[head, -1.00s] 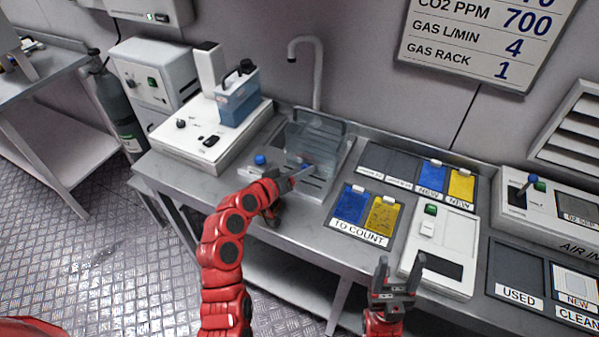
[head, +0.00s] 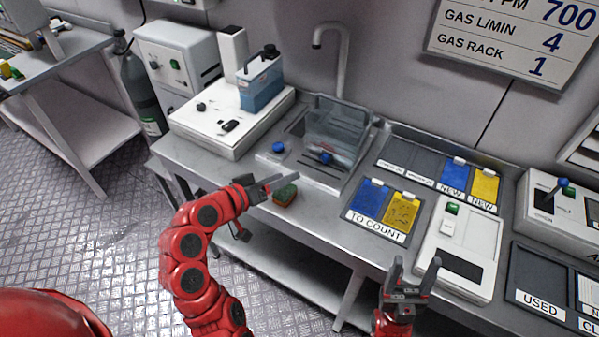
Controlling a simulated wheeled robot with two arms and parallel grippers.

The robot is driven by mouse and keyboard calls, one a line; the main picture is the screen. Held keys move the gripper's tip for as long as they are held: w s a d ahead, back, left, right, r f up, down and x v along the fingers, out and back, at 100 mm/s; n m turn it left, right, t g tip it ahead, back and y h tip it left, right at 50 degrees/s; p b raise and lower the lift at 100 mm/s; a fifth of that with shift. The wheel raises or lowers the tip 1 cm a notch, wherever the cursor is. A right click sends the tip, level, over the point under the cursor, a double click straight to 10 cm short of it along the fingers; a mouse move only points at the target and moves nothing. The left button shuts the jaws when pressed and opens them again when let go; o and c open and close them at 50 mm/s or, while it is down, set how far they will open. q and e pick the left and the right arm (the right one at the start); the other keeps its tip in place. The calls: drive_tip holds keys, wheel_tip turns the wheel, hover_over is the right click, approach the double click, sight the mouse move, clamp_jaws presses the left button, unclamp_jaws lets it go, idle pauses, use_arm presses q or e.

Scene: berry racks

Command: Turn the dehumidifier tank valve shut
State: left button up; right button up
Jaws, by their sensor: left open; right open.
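A blue tank (head: 262,90) with a dark carrying handle stands on a white unit (head: 190,135) at the back left of the bench. The white unit has a black knob (head: 201,106) and a black switch (head: 229,126) on top. I cannot tell which part is the tank valve or how it is turned. My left gripper (head: 277,184) is open and empty at the bench's front edge, in front of and to the right of the white unit, apart from it. My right gripper (head: 414,270) is open and empty, pointing up before the bench at the right.
Blue and yellow cards lie on the TO COUNT tray (head: 354,212). The floor at left is clear.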

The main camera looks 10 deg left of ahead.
sight(324, 160)
use_arm(q)
drive_tip(key=p+v, duration=0.1)
drive_tip(key=v, duration=0.2)
drive_tip(key=shift+s+a+r, duration=0.15)
drive_tip(key=shift+s, duration=0.05)
drive_tip(key=s+d+r+m+t+y+p, duration=0.1)
drive_tip(key=s+d+m+y+p, duration=0.25)
drive_tip(key=p, duration=1.35)
drive_tip(key=shift+n, duration=0.45)
drive_tip(key=p+x, duration=0.1)
drive_tip(key=x, duration=0.4)
drive_tip(key=p+x, duration=0.1)
drive_tip(key=x, duration=0.5)
drive_tip(key=r+p+x, duration=0.1)
drive_tip(key=x, duration=0.5)
drive_tip(key=shift+w+d+p, duration=0.25)
drive_tip(key=shift+d+p, duration=0.1)
drive_tip(key=shift+p, duration=0.05)
drive_tip(key=shift+x, duration=0.8)
drive_tip(key=shift+a+f, duration=0.1)
drive_tip(key=shift+c, duration=0.2)
